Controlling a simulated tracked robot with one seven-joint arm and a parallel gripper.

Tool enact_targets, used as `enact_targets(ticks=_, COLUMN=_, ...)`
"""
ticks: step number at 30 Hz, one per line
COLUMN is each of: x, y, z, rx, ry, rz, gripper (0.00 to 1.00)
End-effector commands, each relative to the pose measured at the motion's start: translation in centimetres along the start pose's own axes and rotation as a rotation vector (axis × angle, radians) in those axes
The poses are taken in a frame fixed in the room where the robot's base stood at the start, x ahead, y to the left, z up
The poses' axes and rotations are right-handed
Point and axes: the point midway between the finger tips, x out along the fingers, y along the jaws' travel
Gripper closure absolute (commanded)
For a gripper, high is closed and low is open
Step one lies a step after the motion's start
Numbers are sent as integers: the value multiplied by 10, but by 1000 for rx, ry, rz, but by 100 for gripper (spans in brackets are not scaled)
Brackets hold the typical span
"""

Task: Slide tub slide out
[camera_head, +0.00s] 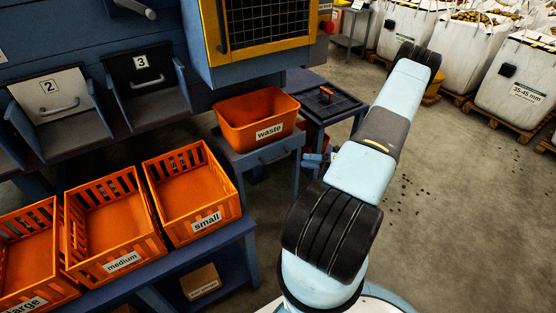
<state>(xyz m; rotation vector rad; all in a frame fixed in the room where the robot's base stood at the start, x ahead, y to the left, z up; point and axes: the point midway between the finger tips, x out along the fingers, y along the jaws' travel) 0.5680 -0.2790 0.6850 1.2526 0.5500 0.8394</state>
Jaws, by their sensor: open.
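The orange tub labelled "waste" (262,131) sits on a blue slide (236,158) below the yellow-framed window. The slide's front has a dark bar handle (277,158). What looks like the tip of my gripper (313,160) shows just to the right of the slide's front, with small blue fingers one above the other. It is apart from the handle and seems empty. My own arm hides the rest of the gripper.
Orange crates labelled "small" (207,222), "medium" (122,262) and "large" (24,304) stand on a blue bench at left. A dark-topped side table (340,103) stands behind the slide. White bulk bags (510,90) stand at far right. The floor at right is open.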

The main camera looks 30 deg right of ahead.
Motion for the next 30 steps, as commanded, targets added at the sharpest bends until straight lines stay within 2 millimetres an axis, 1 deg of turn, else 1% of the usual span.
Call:
enact_targets(ticks=1, x=-5, y=-9, z=-4, rx=30, ry=-33, rz=12, gripper=58)
enact_targets(ticks=4, x=-11, y=-20, z=-8, rx=73, ry=-79, rz=27, gripper=58)
enact_targets(ticks=8, x=-14, y=-26, z=-10, rx=100, ry=-107, rz=37, gripper=58)
enact_targets(ticks=11, x=-9, y=-27, z=-9, rx=104, ry=-112, rz=39, gripper=58)
enact_targets(ticks=14, x=2, y=-26, z=-8, rx=104, ry=-110, rz=40, gripper=58)
enact_targets(ticks=30, x=93, y=-23, z=2, rx=103, ry=-109, rz=39, gripper=58)
